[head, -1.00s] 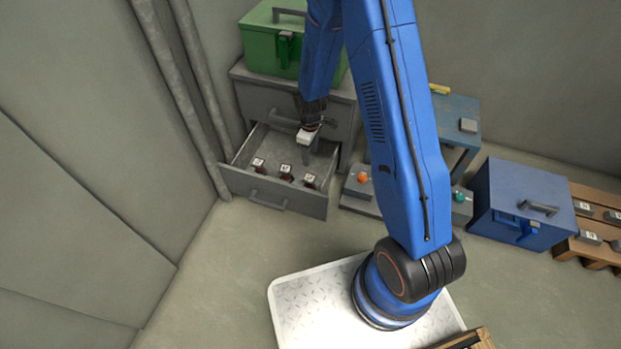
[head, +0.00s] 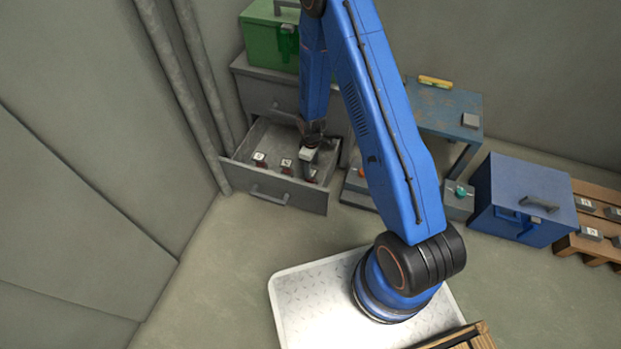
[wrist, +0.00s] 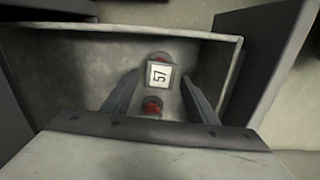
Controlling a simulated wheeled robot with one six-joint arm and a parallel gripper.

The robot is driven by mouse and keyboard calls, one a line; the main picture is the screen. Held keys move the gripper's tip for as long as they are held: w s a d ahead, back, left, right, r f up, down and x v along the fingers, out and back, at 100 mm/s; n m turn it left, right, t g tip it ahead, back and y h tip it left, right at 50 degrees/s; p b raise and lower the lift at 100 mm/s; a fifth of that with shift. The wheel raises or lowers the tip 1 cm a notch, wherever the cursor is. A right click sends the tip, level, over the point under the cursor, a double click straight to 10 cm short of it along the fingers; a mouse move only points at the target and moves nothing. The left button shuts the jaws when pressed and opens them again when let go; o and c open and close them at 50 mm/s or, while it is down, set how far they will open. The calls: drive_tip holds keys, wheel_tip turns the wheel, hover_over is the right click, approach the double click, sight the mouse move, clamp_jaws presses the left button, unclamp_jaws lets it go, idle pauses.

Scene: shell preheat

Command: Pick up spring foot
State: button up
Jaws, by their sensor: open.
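Three small dark reddish parts with white label tops stand in a row in the open grey drawer (head: 233,180): a left one (head: 259,160), a middle one (head: 286,165) and a right one partly hidden by my gripper (head: 312,163). I cannot tell from the head view which is the spring foot. My gripper is open, pointing down into the drawer at the right part. In the wrist view a red part with a square white label (wrist: 160,75) lies between the tips of my open fingers (wrist: 159,84), apart from both.
The drawer walls stand close around my gripper. A green box (head: 268,38) sits on the cabinet (head: 262,88). To the right are a blue table (head: 440,110), a teal-knobbed block (head: 458,200), a blue box (head: 525,195) and a wooden rack (head: 590,200).

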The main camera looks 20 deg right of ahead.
drive_tip(key=shift+w+a+f, duration=0.1)
drive_tip(key=shift+a+f, duration=0.05)
drive_tip(key=shift+f, duration=2.85)
drive_tip(key=c, duration=1.1)
